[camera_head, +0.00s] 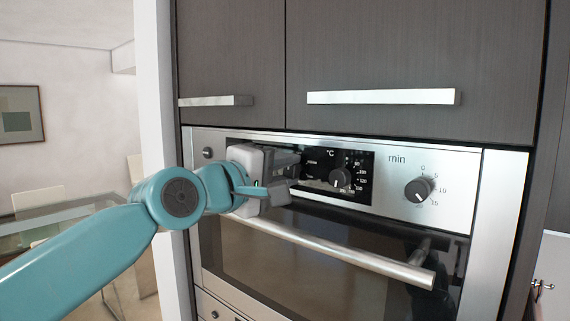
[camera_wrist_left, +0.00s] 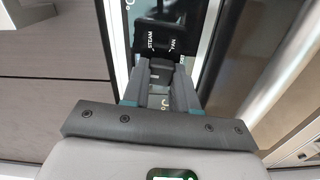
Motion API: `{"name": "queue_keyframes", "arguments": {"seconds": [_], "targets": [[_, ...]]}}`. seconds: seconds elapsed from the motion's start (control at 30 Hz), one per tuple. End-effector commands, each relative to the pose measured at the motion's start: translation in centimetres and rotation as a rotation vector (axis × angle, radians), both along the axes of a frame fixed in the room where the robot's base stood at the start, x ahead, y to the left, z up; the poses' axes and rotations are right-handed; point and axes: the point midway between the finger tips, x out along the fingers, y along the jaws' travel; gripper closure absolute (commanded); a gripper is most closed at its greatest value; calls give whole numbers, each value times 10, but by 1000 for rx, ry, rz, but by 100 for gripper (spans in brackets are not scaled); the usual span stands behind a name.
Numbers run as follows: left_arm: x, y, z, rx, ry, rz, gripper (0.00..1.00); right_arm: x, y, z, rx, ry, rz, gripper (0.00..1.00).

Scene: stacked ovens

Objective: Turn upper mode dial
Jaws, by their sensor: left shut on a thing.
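The upper oven (camera_head: 465,165) has a steel and black control panel. My left gripper (camera_head: 290,175) reaches in from the left against the panel's black section. In the wrist view the left gripper (camera_wrist_left: 160,74) has its two fingers closed on the sides of a small dark dial (camera_wrist_left: 158,72). Printed labels STEAM and FAN lie just beyond it, so this is the mode dial. In the head view the gripper hides this dial. How far the dial is turned cannot be told. My right gripper is not in view.
A °C dial (camera_head: 340,178) sits just right of the gripper, and a minute dial (camera_head: 418,190) is farther right. A long door handle (camera_head: 350,254) juts out below. Dark cabinets with a bar handle (camera_head: 380,97) are above.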

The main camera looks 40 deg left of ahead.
Motion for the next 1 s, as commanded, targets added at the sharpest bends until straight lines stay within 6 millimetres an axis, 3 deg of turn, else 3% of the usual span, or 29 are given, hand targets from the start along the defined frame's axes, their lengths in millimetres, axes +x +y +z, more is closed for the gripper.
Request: {"name": "queue_keyframes", "arguments": {"seconds": [0.33,0.87,0.9,0.93,1.0], "targets": [[1,-1,-4,-123,22,-2,100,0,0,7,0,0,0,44],[1,-1,-5,-143,24,-3,100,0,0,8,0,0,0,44],[1,-1,-5,-142,24,-3,59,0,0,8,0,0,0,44],[1,-1,-5,-142,23,-4,50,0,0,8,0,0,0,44],[1,-1,-4,-142,21,-3,47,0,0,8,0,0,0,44]]}}
